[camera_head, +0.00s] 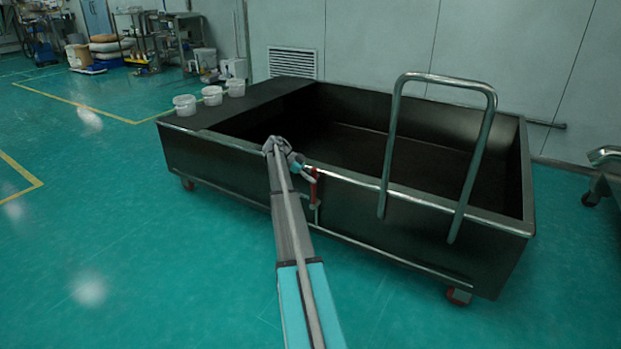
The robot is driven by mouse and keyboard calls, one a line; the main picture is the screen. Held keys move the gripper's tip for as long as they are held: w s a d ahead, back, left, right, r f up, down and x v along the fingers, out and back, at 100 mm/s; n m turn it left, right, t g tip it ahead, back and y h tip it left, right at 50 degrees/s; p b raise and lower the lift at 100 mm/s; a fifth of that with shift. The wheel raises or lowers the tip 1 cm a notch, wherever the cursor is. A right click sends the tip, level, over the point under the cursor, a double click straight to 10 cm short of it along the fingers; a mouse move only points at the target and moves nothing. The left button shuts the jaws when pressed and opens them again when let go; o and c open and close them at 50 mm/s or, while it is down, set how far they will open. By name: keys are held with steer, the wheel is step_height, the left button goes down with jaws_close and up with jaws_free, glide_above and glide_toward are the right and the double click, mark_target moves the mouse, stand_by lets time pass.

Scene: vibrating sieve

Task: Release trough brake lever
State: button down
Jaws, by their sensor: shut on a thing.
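The trough (430,222) is a large dark metal box on wheels, standing across the middle of the view. The brake lever (314,190) is a small red handle on the trough's near side wall, just below the rim, with a thin metal rod below it. My arm reaches up from the bottom of the view to this wall. My gripper (308,170) is at the top of the red lever and is shut on it. The fingers are small and partly hidden by my own wrist.
A tall metal push handle (488,130) rises from the trough's near side. White buckets (212,96) stand on its flat left end. Red wheels (458,297) show under it. Another metal cart (604,178) is at the right edge. The green floor in front and left is clear.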

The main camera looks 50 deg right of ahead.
steer(key=shift+w+d, duration=0.15)
steer(key=shift+d, duration=0.15)
steer(key=shift+c, duration=2.2)
jaws_free()
steer(key=shift+w+a+r, duration=0.1)
steer(key=shift+a, duration=0.1)
